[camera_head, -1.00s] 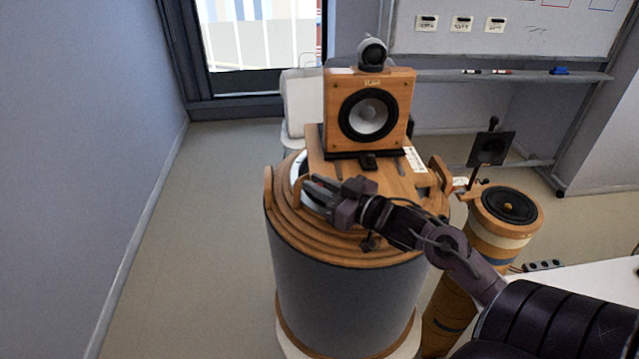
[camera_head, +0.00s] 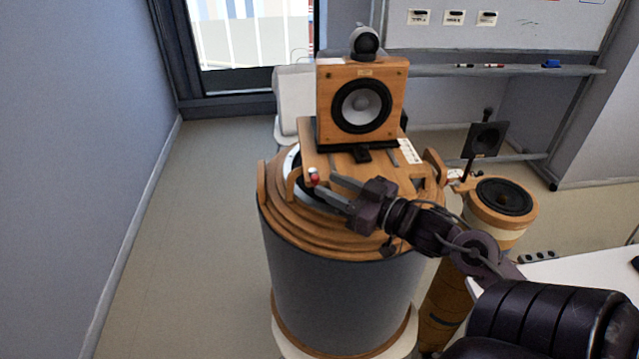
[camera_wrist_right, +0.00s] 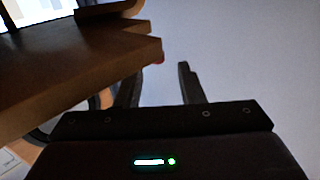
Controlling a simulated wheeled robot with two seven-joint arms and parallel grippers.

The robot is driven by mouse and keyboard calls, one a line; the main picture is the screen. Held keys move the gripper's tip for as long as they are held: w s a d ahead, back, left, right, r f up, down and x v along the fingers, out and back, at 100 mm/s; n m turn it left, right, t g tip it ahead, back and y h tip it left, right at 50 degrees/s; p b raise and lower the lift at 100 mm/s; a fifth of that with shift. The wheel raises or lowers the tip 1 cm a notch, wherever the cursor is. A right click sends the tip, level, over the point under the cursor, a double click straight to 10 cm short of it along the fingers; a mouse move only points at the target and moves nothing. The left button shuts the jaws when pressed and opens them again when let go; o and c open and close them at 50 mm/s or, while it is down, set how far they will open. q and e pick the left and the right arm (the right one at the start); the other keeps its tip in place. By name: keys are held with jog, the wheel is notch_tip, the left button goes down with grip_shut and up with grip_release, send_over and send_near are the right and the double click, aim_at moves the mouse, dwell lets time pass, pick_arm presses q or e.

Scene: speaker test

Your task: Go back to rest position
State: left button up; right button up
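My right gripper (camera_head: 323,183) is over the left front of the round wooden top of the large grey drum-shaped speaker (camera_head: 335,275). Its two fingers point left and are spread apart, with nothing seen between them. A small red and white piece (camera_head: 314,177) sits by the fingertips, at the front left corner of the wooden plate. My left gripper is out of view.
A wooden box speaker (camera_head: 361,95) with a round tweeter (camera_head: 365,42) stands on the plate. A slim speaker column (camera_head: 502,203) and a white table (camera_head: 590,285) are at right, near my right arm. A whiteboard (camera_head: 520,25) is behind. The floor (camera_head: 190,220) at left is clear.

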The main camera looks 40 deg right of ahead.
jog(key=shift+v, duration=1.15)
